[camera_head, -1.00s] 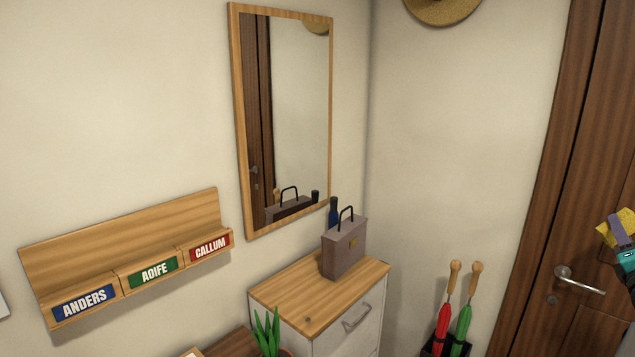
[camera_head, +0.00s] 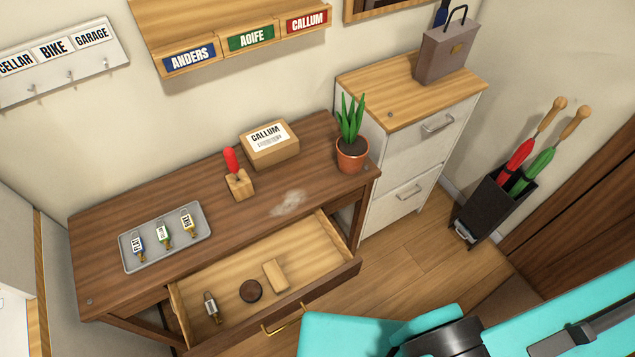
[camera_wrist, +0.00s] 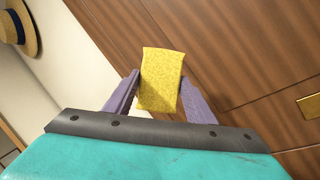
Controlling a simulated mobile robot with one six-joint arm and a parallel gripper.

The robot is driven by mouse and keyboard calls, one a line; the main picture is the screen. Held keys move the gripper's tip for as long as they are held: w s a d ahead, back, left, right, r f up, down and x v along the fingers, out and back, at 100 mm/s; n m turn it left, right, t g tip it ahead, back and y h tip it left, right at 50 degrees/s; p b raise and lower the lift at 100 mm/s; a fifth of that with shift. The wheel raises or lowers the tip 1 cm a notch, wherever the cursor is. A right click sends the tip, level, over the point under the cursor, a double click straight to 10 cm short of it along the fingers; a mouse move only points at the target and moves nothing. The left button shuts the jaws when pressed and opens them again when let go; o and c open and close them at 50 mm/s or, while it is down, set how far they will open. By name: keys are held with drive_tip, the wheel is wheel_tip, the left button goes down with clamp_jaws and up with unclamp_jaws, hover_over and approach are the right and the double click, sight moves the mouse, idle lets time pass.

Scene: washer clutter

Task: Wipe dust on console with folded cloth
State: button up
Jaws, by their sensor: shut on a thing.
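A pale dust patch (camera_head: 288,203) lies on the dark wood console (camera_head: 215,232), on the right part of its top, just behind the open drawer. My gripper (camera_wrist: 160,95) shows in the wrist view, its purple fingers shut on the yellow folded cloth (camera_wrist: 161,78). The cloth is held up in the air with the brown door behind it, away from the console. In the head view only my turquoise arm shows at the lower right; the gripper and cloth are out of that view.
The open drawer (camera_head: 262,262) juts out at the front with small items inside. On the console stand a grey key tray (camera_head: 190,249), a red-handled tool in a wood block (camera_head: 238,183), a CALLUM box (camera_head: 271,150) and a potted plant (camera_head: 352,152). A cabinet (camera_head: 400,170) is to the right.

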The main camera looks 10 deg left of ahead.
drive_tip(key=w+a+f+n+t+y+b, duration=0.1)
drive_tip(key=w+a+f+n+y, duration=0.2)
drive_tip(key=w+a+f+y, duration=0.55)
drive_tip(key=w+a+f+n+t+y+b, duration=0.1)
drive_tip(key=w+a+f+n, duration=0.3)
drive_tip(key=a, duration=1)
drive_tip(key=w+a+f+n+t+y+b, duration=0.15)
drive_tip(key=w+a+f+y, duration=0.3)
drive_tip(key=w+a, duration=0.5)
drive_tip(key=s+a+f+n+g+y, duration=0.1)
drive_tip(key=a+f+n+g+y, duration=0.2)
drive_tip(key=a, duration=1.1)
drive_tip(key=s+a+f+n+g+y+b, duration=0.1)
drive_tip(key=a+f+y, duration=0.4)
drive_tip(key=a, duration=0.9)
drive_tip(key=s+a+f+n+g+y+b, duration=0.1)
drive_tip(key=s+a+f+n+g+y, duration=0.2)
drive_tip(key=a+y, duration=0.4)
drive_tip(key=a+f+n+g, duration=0.1)
drive_tip(key=a+f+n, duration=0.1)
drive_tip(key=a, duration=0.4)
drive_tip(key=shift+s+a+g+y, duration=0.2)
drive_tip(key=shift+a+g+y, duration=0.1)
drive_tip(key=shift+a+g, duration=0.1)
drive_tip(key=shift+s+f, duration=0.1)
